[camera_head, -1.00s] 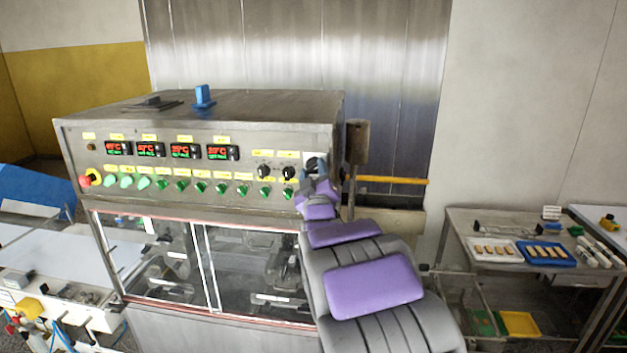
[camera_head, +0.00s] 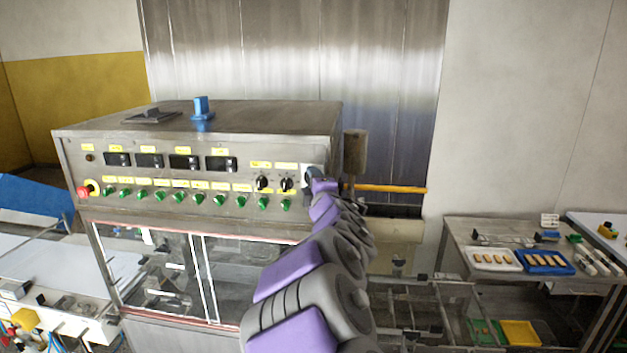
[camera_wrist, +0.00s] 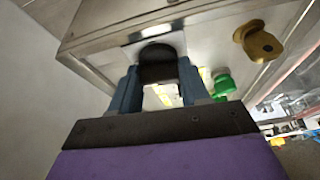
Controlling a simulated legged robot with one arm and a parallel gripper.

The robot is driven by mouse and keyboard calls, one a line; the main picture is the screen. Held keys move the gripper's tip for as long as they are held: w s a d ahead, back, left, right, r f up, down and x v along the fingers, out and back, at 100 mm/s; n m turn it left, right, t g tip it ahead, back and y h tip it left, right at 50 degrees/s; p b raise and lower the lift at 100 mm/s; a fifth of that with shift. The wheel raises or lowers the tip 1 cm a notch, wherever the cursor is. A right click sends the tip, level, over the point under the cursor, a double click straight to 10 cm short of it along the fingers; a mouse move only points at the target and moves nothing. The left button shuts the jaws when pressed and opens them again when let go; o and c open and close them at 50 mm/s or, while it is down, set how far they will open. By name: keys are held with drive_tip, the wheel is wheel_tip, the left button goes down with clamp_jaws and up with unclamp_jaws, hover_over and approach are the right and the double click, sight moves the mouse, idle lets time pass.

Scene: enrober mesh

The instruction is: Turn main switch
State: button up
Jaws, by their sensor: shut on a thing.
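The main switch is a black rotary knob (camera_wrist: 157,62) on a pale plate; the wrist view shows it up close. The blue fingers of my gripper (camera_wrist: 158,76) stand on both sides of the knob and are shut on it. In the head view my gripper (camera_head: 313,175) is at the right end of the machine's control panel (camera_head: 75,160), and it and the arm hide most of the switch there. The four temperature displays (camera_head: 184,162) on the panel are dark.
A row of green switches (camera_head: 180,198), two black knobs (camera_head: 262,183) and a red emergency button (camera_head: 84,191) share the panel. A metal post (camera_head: 355,155) and a yellow bar (camera_head: 390,189) stand just right of my gripper. A side table (camera_head: 470,237) holds trays at the right.

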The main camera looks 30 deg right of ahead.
drive_tip(key=shift+n+p, duration=0.3)
drive_tip(key=shift+n, duration=0.2)
drive_tip(key=o, duration=1)
drive_tip(key=shift+w+a+f+g, duration=0.1)
drive_tip(key=shift+w+a+g, duration=0.05)
drive_tip(key=shift+w+g, duration=0.15)
drive_tip(key=shift+o, duration=0.2)
drive_tip(key=shift+s, duration=0.2)
drive_tip(key=shift+a, duration=0.15)
